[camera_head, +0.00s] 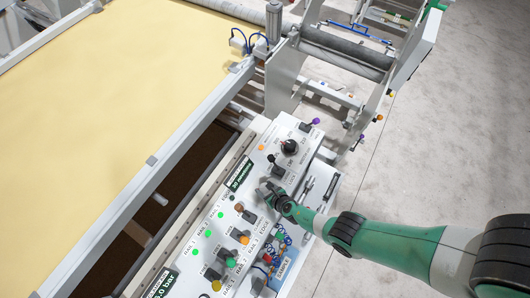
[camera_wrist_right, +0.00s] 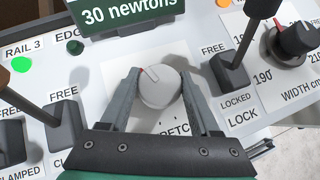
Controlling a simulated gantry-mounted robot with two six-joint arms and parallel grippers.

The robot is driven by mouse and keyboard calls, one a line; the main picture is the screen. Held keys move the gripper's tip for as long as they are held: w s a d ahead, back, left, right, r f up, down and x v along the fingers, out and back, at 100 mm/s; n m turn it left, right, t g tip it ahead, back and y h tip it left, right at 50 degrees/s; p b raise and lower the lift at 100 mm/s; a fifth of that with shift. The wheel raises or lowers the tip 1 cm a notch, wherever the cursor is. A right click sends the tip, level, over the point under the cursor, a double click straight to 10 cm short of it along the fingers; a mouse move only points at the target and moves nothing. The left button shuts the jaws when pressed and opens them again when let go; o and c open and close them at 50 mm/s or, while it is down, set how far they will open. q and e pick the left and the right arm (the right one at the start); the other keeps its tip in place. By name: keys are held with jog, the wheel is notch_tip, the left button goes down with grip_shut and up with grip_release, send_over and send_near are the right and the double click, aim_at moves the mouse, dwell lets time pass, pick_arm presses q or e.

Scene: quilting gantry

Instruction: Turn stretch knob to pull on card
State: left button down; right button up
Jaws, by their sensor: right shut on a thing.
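My right gripper (camera_wrist_right: 158,90) has its two grey fingers on either side of the round white stretch knob (camera_wrist_right: 160,88), shut on it. The knob's red pointer line points up and slightly left in the wrist view. The label under it is partly hidden by the gripper; "ETC" shows. A green display reading 30 newtons (camera_wrist_right: 125,15) stands just behind the knob and shows in the head view too (camera_head: 240,173). In the head view my right gripper (camera_head: 271,190) covers most of the knob. A blue card (camera_head: 284,272) lies by the panel's lower right edge; its small text is unreadable.
A lock lever (camera_wrist_right: 230,72) stands close right of the knob, with the black width knob (camera_wrist_right: 292,40) beyond. Several coloured levers fill the panel's lower part. Yellow fabric (camera_head: 110,100) lies left; grey floor (camera_head: 440,140) is clear right.

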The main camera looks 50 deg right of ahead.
jog(key=m+h, duration=0.2)
jog(key=shift+a+f+m+g+b, duration=0.1)
jog(key=shift+m+g+b, duration=0.3)
jog(key=shift+m+g+h+b, duration=0.6)
jog(key=shift+m+h+b, duration=0.25)
jog(key=shift+m, duration=0.55)
jog(key=o, duration=1.4)
jog(key=shift+c, duration=0.2)
jog(key=shift+r, duration=0.2)
